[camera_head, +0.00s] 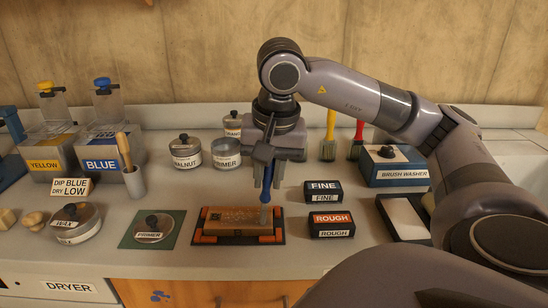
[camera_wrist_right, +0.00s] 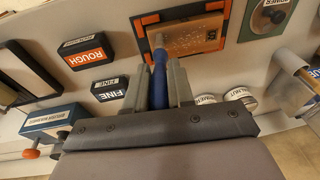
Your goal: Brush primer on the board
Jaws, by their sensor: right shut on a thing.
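The wooden board (camera_head: 228,218) lies flat in an orange and black holder (camera_head: 240,239) at the front middle of the counter. It also shows in the right wrist view (camera_wrist_right: 196,38). My right gripper (camera_head: 267,182) is above the board's right part, shut on the blue handle of a brush (camera_wrist_right: 158,82). The brush points down; its pale tip (camera_head: 264,217) is at the board's right end, and I cannot tell if it touches. The PRIMER can (camera_head: 226,155) stands behind the board without its lid. A lid labelled PRIMER (camera_head: 152,229) lies on a green mat. My left gripper is out of view.
Black ROUGH (camera_head: 331,231) and FINE (camera_head: 322,196) blocks sit right of the board. The BRUSH WASHER (camera_head: 392,170) stands behind a dark-rimmed tray (camera_head: 377,204). The WALNUT can (camera_head: 186,153), a cup with a stick (camera_head: 133,181) and the BLUE dispenser (camera_head: 103,154) stand left.

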